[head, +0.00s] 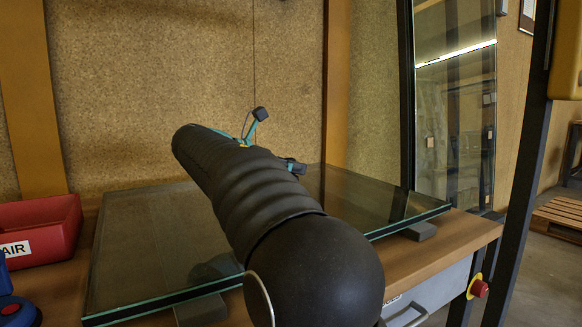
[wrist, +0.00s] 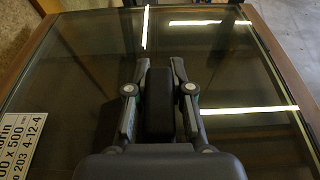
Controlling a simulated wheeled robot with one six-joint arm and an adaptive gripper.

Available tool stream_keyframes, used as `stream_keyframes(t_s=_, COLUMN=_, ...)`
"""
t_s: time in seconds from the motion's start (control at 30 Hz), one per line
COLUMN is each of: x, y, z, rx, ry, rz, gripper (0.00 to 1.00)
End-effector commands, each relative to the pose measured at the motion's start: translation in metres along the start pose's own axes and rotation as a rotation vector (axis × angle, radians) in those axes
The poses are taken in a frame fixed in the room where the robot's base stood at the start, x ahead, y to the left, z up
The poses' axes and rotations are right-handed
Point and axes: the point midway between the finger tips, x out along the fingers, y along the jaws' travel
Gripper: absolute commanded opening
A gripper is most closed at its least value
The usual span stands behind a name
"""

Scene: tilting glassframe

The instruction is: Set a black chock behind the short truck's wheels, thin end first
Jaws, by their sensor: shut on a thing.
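In the wrist view my gripper (wrist: 159,68) is shut on a black block (wrist: 159,105) with rounded edges, which sits between its two grey fingers. The block is over a large glass pane (wrist: 75,75); whether it touches the pane I cannot tell. In the head view my dark arm crosses the same pane (head: 140,240) and hides most of the gripper and the block. Parts of the gripper (head: 275,140) show past the arm, with blue-green edges. No truck or wheels can be made out in either view. The block's thin end cannot be told.
A red bin (head: 40,232) and a blue object (head: 15,302) are at the left. Grey blocks (head: 420,231) sit under the pane's edge. A dark post (head: 520,180) and red button (head: 478,288) are at the right. A white printed label (wrist: 18,132) shows at the left.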

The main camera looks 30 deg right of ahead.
Motion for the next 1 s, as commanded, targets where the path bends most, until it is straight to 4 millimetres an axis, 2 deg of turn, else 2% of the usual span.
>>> stream_keyframes(t_s=0.37, x=0.0009, y=-0.0001, z=-0.0027, rx=0.001, ry=-0.001, rz=0.0, gripper=0.0)
stream_keyframes(t_s=0.4, x=0.0012, y=0.0001, z=-0.0037, rx=0.0, ry=0.0, rz=0.0, gripper=0.26)
stream_keyframes(t_s=0.5, x=0.0012, y=0.0001, z=-0.0036, rx=0.0, ry=0.0, rz=0.0, gripper=0.46)
stream_keyframes(t_s=1.0, x=0.0027, y=0.0003, z=-0.0081, rx=0.001, ry=0.0, rz=0.001, gripper=0.46)
